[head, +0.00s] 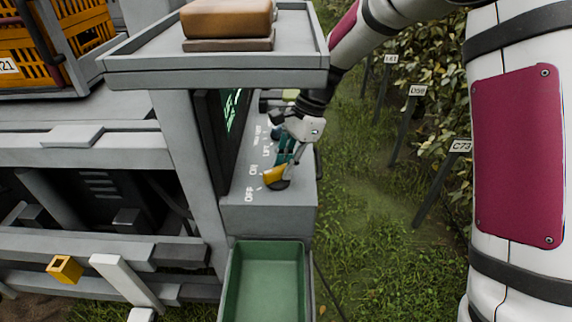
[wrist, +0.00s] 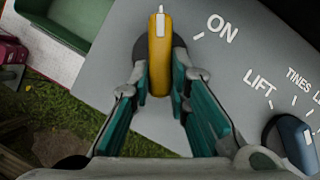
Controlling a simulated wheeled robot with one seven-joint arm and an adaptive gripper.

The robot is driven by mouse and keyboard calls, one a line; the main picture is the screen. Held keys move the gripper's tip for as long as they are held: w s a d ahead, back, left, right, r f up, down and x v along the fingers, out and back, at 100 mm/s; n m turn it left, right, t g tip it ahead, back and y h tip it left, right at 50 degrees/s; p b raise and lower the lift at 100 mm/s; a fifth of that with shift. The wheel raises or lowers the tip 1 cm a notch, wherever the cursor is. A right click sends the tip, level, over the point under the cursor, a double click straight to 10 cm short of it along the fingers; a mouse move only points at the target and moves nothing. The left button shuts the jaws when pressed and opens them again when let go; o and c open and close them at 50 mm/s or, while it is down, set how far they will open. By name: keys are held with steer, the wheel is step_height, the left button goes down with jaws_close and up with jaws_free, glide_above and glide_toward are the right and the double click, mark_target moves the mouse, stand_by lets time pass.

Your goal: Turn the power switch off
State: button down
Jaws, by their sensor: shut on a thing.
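The power switch is a yellow lever knob (head: 274,176) on a dark round base, on the grey control panel (head: 270,215) in the head view. It also shows in the wrist view (wrist: 159,55), with a white pointer mark at its top end. My gripper (head: 284,160) is over the panel, and its teal fingers (wrist: 160,85) are shut on the knob's near part, one on each side. The ON label (wrist: 222,30) lies right of the knob in the wrist view. In the head view the knob's end points toward the OFF label (head: 250,194), away from ON.
A dark blue knob (wrist: 290,140) by the LIFT label sits beside my gripper. A screen (head: 228,115) and a shelf (head: 215,78) with a brown box (head: 227,18) stand close by. A green tray (head: 268,252) is below the panel. Grass and plants lie to the right.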

steer(key=c, duration=1.5)
jaws_free()
steer(key=shift+r, duration=0.1)
steer(key=v, duration=1.1)
steer(key=shift+d+r, duration=0.2)
steer(key=shift+r, duration=0.15)
